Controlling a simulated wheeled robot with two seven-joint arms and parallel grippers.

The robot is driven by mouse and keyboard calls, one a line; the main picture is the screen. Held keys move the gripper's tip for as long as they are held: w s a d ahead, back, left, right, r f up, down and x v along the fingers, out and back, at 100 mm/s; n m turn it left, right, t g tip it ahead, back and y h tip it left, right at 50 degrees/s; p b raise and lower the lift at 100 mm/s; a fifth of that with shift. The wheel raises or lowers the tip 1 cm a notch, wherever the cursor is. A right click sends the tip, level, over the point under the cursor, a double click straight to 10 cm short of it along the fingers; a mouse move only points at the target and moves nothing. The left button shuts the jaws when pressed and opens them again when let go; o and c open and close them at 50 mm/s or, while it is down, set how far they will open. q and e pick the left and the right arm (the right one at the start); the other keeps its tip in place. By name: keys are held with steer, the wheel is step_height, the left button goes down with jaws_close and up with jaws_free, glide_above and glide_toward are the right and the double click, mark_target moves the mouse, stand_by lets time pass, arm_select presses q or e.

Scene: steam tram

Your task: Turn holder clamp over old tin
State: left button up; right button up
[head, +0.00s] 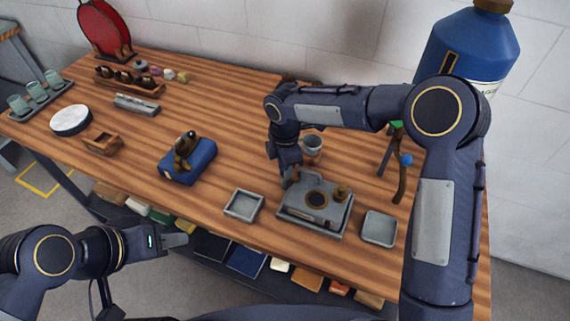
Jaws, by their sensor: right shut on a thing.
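A grey metal holder (300,221) stands near the front edge of the table, with a dark round piece (317,199) in its middle that may be the old tin. A small brass clamp knob (342,191) stands at its right side. My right gripper (288,178) reaches down at the holder's left side and is shut on what looks like the holder clamp there; the fingers hide most of it. My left gripper (184,240) is empty, off the table's front edge, seen side-on; its finger gap is unclear.
Square grey trays flank the holder, one left (243,206) and one right (379,229). A blue cushion (188,162) with a brown figure lies further left. A grey cup (312,145) and a branched stand (401,179) are behind. A large blue bottle (468,48) stands back right.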

steer(key=shift+n, duration=0.3)
steer(key=o, duration=1)
step_height(320, 180, up, 8)
steer(key=shift+f+b, duration=0.1)
steer(key=shift+b, duration=0.4)
